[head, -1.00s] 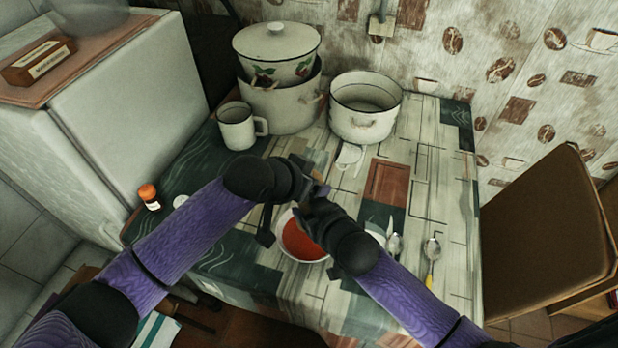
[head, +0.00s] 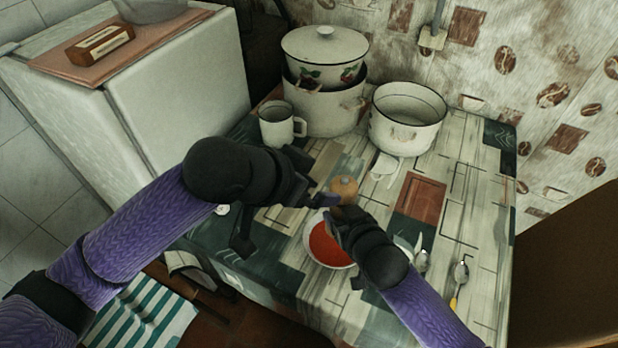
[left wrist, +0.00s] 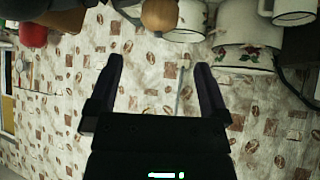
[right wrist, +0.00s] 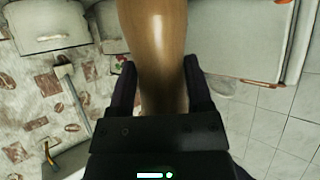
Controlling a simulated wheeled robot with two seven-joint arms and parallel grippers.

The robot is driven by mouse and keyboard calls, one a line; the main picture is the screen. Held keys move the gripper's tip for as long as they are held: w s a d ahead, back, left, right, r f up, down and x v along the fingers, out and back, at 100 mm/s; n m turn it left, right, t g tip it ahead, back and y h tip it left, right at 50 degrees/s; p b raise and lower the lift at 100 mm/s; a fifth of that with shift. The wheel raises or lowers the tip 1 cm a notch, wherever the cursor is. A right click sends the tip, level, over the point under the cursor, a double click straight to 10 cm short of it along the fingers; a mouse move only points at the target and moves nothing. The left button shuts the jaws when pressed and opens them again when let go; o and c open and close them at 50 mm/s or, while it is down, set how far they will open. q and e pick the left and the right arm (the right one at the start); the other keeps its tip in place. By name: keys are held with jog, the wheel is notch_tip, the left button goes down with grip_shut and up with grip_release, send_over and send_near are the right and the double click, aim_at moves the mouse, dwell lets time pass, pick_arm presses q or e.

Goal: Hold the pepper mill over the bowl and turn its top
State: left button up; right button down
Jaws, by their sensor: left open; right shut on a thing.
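The wooden pepper mill (head: 344,188) shows its round top in the head view, above the far edge of the bowl. My right gripper (head: 338,218) is shut on its body, which fills the middle of the right wrist view (right wrist: 153,45). The white bowl (head: 328,246) holds red food and stands on the table below the mill. My left gripper (left wrist: 159,64) is open and empty, just left of the mill in the head view. In the left wrist view the mill's top (left wrist: 159,16) lies beyond the fingertips. The mill's lower end is hidden.
A white mug (head: 280,127), a lidded pot stack (head: 328,108) and an open pot (head: 405,125) stand at the back of the table. Spoons (head: 459,278) lie right of the bowl. A white cabinet (head: 190,85) stands at left, a brown chair (head: 575,260) at right.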

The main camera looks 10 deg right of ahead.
aim_at(340, 186)
pick_arm(q)
jog(key=shift+s+a+r, duration=0.15)
jog(key=shift+a+r, duration=0.05)
jog(key=shift+r, duration=0.05)
jog(key=w+d+f+n, duration=0.1)
jog(key=d+f, duration=0.1)
jog(key=w+d+f+n+t+y, duration=0.1)
jog(key=w+d+f, duration=0.1)
jog(key=d+f, duration=0.1)
jog(key=w+d+f+n+t+y, duration=0.1)
jog(key=w+d+f, duration=0.1)
jog(key=f, duration=0.1)
jog(key=shift+d+f, duration=0.15)
jog(key=shift+f, duration=0.1)
jog(key=c, duration=1.1)
jog(key=m+g+h, duration=0.1)
jog(key=m, duration=0.1)
jog(key=shift+m+h, duration=0.3)
jog(key=shift+c, duration=0.2)
